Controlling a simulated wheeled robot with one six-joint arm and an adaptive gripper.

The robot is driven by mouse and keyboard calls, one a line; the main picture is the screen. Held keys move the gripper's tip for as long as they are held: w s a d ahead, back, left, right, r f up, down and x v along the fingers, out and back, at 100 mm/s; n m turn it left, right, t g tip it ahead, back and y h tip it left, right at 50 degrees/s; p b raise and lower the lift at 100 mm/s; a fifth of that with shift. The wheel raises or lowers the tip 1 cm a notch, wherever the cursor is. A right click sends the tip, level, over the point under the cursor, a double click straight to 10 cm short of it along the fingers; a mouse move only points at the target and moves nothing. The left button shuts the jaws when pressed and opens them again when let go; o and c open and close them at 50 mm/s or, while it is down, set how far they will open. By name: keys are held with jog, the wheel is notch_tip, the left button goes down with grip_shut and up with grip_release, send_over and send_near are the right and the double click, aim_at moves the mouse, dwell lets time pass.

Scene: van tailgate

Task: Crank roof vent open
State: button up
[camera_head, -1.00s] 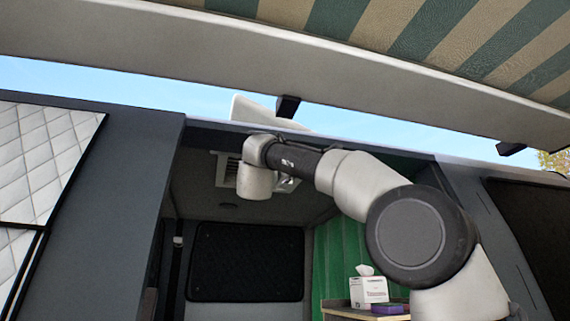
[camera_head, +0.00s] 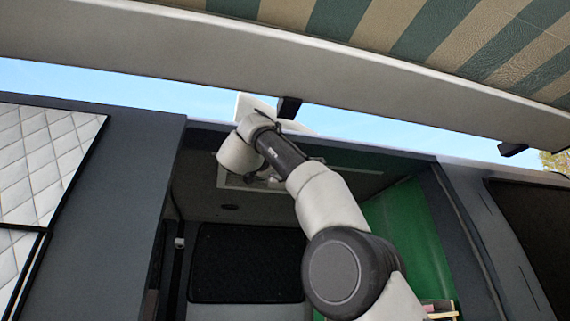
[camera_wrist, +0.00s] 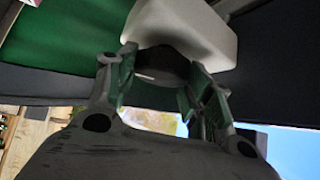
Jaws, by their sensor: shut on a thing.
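The roof vent's pale frame (camera_head: 232,183) sits in the van ceiling in the head view, partly hidden behind my arm. A white raised panel, seemingly the vent lid (camera_head: 243,103), stands tilted above the roof edge. In the wrist view my gripper (camera_wrist: 163,68) has its two fingers on either side of a dark rounded piece, seemingly the crank knob (camera_wrist: 165,62), and is shut on it. A white block (camera_wrist: 190,28) lies just beyond the fingertips; I cannot tell what part it is. The crank is hidden in the head view.
The striped awning (camera_head: 400,35) and its pale rail (camera_head: 330,70) hang above and in front of the opening. A dark door panel (camera_head: 120,200) stands left of the opening. A green curtain (camera_head: 412,235) hangs inside at right.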

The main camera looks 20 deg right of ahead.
jog(key=shift+r, duration=0.15)
jog(key=o, duration=1)
jog(key=shift+s+a, duration=0.1)
jog(key=shift+a, duration=0.05)
jog(key=v, duration=1.2)
jog(key=shift+d, duration=0.2)
